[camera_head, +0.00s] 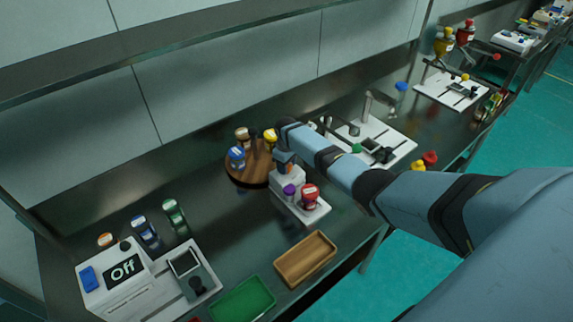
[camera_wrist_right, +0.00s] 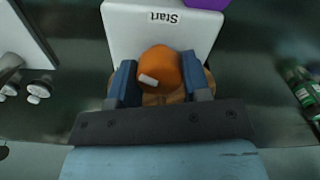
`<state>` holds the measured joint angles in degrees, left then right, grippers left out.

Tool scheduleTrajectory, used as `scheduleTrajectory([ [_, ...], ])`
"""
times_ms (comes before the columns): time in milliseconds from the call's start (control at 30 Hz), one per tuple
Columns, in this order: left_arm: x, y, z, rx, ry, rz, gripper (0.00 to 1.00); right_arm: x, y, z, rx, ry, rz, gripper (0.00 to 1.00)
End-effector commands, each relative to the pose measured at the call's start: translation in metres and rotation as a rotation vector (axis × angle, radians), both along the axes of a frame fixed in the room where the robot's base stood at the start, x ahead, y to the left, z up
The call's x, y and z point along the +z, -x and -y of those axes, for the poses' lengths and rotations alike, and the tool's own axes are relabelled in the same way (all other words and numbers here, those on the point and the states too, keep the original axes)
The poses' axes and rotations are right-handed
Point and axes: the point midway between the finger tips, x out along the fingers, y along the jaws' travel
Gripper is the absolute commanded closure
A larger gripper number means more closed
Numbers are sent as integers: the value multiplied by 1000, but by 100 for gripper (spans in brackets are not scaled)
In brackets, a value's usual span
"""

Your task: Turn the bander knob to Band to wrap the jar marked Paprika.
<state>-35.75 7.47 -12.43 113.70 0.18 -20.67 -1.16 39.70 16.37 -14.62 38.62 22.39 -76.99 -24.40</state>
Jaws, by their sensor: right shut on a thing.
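A small white machine (camera_head: 306,216) stands mid-bench in the head view, with a purple part (camera_head: 289,190) and a red-lidded jar (camera_head: 310,192) on its base; the jar's label is too small to read. In the right wrist view, its white housing (camera_wrist_right: 125,32) bears the word "Start", upside down. My right gripper (camera_wrist_right: 160,78) is shut on an orange knob (camera_wrist_right: 160,65) with a white mark, a finger on each side. In the head view, the right gripper (camera_head: 285,161) is at the machine's back, and the knob is mostly hidden. My left gripper is out of view.
A round wooden board (camera_head: 238,173) with several jars stands just behind. A white machine reading "Off" (camera_head: 124,270), a green tray (camera_head: 243,301) and a wooden tray (camera_head: 306,257) are nearer. Another white station (camera_head: 398,140) stands right, beyond my right arm.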

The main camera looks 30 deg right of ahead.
Motion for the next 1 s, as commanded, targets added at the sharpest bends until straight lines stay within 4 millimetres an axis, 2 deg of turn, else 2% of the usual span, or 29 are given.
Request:
scheduleTrajectory([
  [700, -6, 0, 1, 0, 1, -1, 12, -1, 0, 1, 675, 1, -1, 80],
  [1000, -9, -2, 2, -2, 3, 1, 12, 0, 0, 0, 899, 0, 0, 80],
])
